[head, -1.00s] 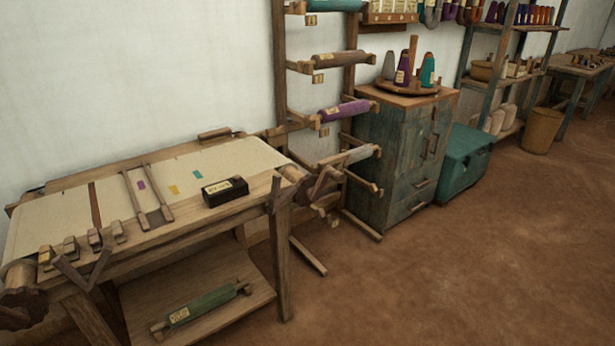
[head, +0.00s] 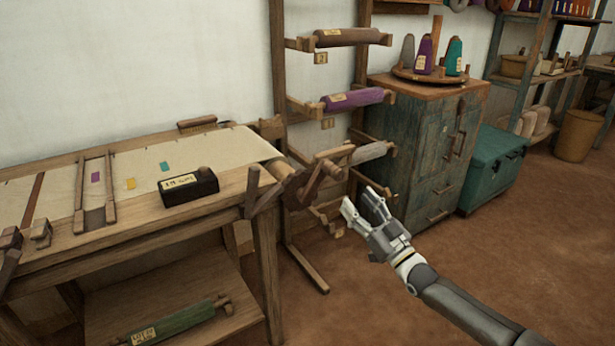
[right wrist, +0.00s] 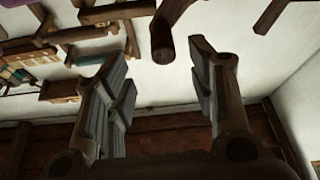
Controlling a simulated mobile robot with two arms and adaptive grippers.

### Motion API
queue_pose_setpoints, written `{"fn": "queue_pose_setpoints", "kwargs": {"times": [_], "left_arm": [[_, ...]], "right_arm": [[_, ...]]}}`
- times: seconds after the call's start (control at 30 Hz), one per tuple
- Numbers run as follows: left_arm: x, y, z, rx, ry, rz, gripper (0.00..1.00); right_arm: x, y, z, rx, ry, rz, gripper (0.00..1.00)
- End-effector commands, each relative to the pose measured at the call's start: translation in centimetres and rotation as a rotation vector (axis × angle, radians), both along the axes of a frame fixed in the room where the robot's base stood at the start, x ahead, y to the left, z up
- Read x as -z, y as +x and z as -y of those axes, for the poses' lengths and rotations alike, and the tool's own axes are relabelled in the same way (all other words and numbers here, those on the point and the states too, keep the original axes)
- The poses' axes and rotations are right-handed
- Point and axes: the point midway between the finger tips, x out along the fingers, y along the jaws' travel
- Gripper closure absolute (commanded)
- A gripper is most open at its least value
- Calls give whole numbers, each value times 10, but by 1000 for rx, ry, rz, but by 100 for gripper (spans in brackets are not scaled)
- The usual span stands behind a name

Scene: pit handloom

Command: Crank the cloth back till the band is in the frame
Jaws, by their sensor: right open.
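A cream cloth (head: 222,150) lies over a wooden table, with small purple, yellow and teal patches on it. A wooden frame (head: 110,190) of two bars lies across the cloth. A red-brown band (head: 33,202) crosses the cloth left of the frame, outside it. A wooden crank (head: 314,182) sits on the roller at the table's right end. My right gripper (head: 360,201) is open and empty, to the right of the crank and apart from it. In the right wrist view a round-ended wooden rod (right wrist: 162,45) shows beyond the open fingers (right wrist: 160,75). My left gripper is out of view.
A black labelled block (head: 188,188) rests on the table's front edge. A rack (head: 279,80) of rolls stands behind the crank. A blue-green cabinet (head: 415,150) and a teal chest (head: 492,165) stand to the right. The floor in front is clear.

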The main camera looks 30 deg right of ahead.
Motion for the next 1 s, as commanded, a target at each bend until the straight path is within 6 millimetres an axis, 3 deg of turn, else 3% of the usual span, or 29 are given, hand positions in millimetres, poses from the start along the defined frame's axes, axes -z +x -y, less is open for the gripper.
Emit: {"fn": "queue_pose_setpoints", "kwargs": {"times": [0.17, 0.8, 1.0], "left_arm": [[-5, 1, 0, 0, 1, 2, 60], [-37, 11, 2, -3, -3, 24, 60], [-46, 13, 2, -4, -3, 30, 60]], "right_arm": [[-8, 9, -2, -3, 2, 10, 49], [-38, 85, -10, -1, 1, 7, 49], [-42, 96, -12, -2, 1, 6, 49]]}}
